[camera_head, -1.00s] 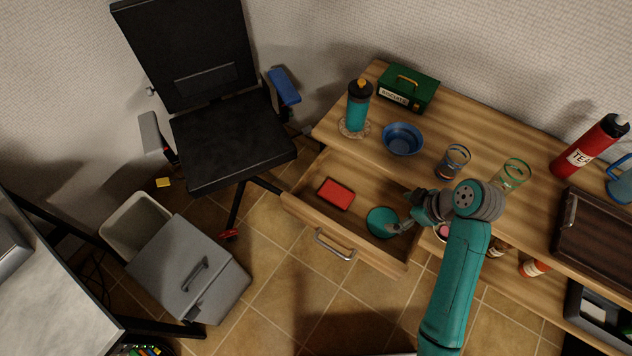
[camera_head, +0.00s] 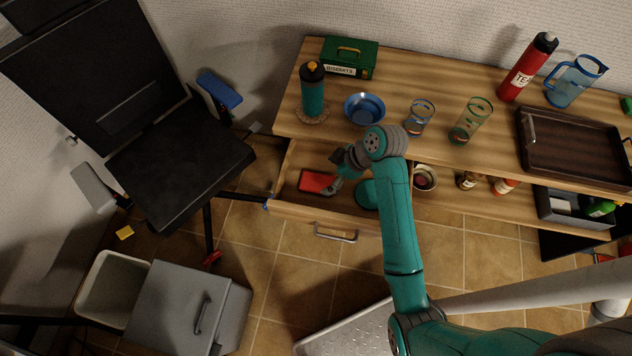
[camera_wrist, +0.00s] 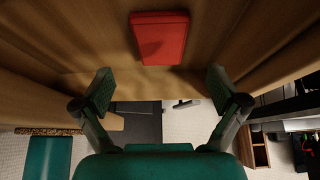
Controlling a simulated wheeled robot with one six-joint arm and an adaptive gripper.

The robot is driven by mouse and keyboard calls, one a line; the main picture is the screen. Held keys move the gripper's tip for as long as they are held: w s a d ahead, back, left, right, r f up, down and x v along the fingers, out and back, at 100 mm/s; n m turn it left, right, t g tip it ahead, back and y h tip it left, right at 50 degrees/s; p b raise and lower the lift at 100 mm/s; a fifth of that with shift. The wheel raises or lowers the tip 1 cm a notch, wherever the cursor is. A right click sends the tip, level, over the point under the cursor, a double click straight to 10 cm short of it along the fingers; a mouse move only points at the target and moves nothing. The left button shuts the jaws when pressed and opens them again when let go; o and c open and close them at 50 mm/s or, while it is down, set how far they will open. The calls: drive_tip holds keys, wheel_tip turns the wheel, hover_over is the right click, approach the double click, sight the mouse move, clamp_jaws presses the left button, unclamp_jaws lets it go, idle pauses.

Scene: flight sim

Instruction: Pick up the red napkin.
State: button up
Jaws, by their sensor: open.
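The red napkin (camera_head: 315,181) is a flat, folded rectangle lying in the left part of the open wooden drawer (camera_head: 330,218). It also shows whole in the wrist view (camera_wrist: 160,38), at the top middle, beyond the fingertips. My gripper (camera_head: 334,190) is over the drawer, at the right side of the napkin in the head view, and partly covers its edge there. In the wrist view my gripper (camera_wrist: 160,88) has its two fingers wide apart with nothing between them. Whether a fingertip touches the napkin I cannot tell.
A teal round item (camera_head: 367,194) lies in the drawer, right of the napkin. On the tabletop above stand a teal bottle (camera_head: 312,95), a blue bowl (camera_head: 365,108), two glasses and a green biscuit box (camera_head: 349,60). A black chair (camera_head: 175,160) is left of the drawer.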

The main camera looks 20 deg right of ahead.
sight(319, 183)
drive_tip(key=shift+x, duration=2.65)
drive_tip(key=shift+s, duration=0.15)
drive_tip(key=shift+f, duration=0.3)
drive_tip(key=c, duration=0.9)
